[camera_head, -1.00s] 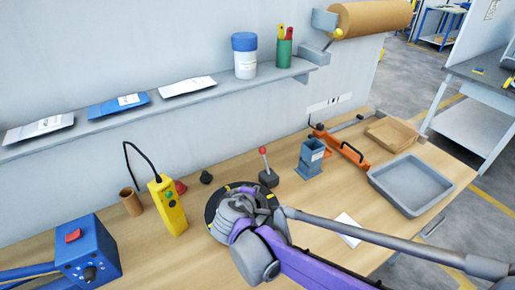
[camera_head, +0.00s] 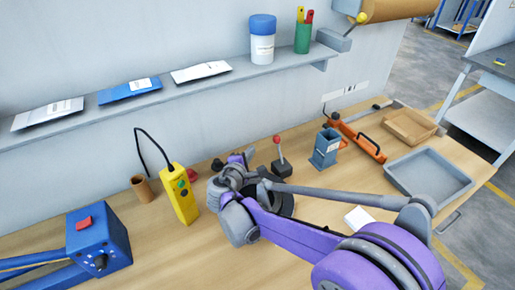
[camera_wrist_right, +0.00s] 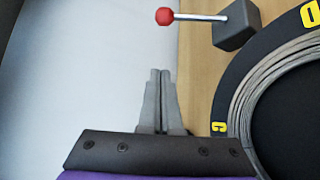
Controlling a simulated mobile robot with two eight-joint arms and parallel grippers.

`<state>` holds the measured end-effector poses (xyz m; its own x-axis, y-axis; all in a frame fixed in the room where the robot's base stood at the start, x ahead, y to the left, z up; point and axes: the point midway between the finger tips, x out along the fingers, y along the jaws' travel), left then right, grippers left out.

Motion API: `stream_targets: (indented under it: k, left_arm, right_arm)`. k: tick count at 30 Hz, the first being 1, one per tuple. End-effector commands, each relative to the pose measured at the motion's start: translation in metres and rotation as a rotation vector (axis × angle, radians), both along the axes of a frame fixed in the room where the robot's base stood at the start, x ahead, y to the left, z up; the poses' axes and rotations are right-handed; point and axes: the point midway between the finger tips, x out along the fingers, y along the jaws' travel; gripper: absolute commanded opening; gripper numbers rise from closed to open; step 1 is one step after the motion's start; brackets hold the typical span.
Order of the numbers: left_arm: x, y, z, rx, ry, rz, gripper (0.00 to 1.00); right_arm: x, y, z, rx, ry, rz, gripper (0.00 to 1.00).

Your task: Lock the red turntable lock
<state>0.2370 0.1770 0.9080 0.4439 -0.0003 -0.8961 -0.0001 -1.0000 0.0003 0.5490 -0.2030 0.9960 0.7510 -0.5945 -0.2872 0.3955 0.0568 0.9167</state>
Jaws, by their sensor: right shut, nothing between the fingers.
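The turntable lock is a lever with a red knob (camera_head: 277,140) on a dark grey base (camera_head: 282,168), behind the turntable. The wrist view shows its red knob (camera_wrist_right: 165,16), its pale rod and its base (camera_wrist_right: 236,25). The black turntable (camera_head: 284,205) is mostly hidden by my right arm; a grey wire coil (camera_wrist_right: 245,100) lies on it in the wrist view. My right gripper (camera_head: 249,154) is shut and empty, left of the lever and apart from it. Its fingertips (camera_wrist_right: 159,73) point toward the knob side in the wrist view. My left gripper is not in view.
A yellow pendant (camera_head: 180,195) and a brown cup (camera_head: 142,189) stand left of my right gripper. A blue box (camera_head: 98,243) is at far left. A blue holder (camera_head: 325,149), orange tool (camera_head: 358,138) and grey tray (camera_head: 428,178) are to the right. The wall is close behind.

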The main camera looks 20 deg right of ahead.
Motion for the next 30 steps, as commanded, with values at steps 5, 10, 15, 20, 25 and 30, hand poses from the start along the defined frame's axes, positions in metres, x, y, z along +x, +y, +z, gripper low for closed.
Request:
stream_targets:
  k: [5, 10, 15, 20, 25, 30]
  left_arm:
    - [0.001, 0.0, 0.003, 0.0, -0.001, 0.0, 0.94]
    - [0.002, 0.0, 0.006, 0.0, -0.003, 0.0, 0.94]
    - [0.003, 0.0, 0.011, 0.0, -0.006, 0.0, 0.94]
    - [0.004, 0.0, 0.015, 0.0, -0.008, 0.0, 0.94]
    - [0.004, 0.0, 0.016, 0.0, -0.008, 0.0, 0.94]
    - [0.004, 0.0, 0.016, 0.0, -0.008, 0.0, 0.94]
  right_arm:
    - [0.027, -0.023, -0.01, 0.0, -0.001, -0.005, 0.0]
    - [0.055, -0.045, -0.021, 0.0, -0.001, -0.005, 0.0]
    - [0.053, -0.062, -0.017, 0.001, -0.001, -0.002, 0.0]
    - [0.039, -0.071, -0.012, 0.0, -0.001, -0.001, 0.0]
    - [0.035, -0.074, -0.011, 0.001, 0.0, -0.001, 0.0]
    - [0.035, -0.074, -0.011, 0.001, 0.0, -0.001, 0.0]
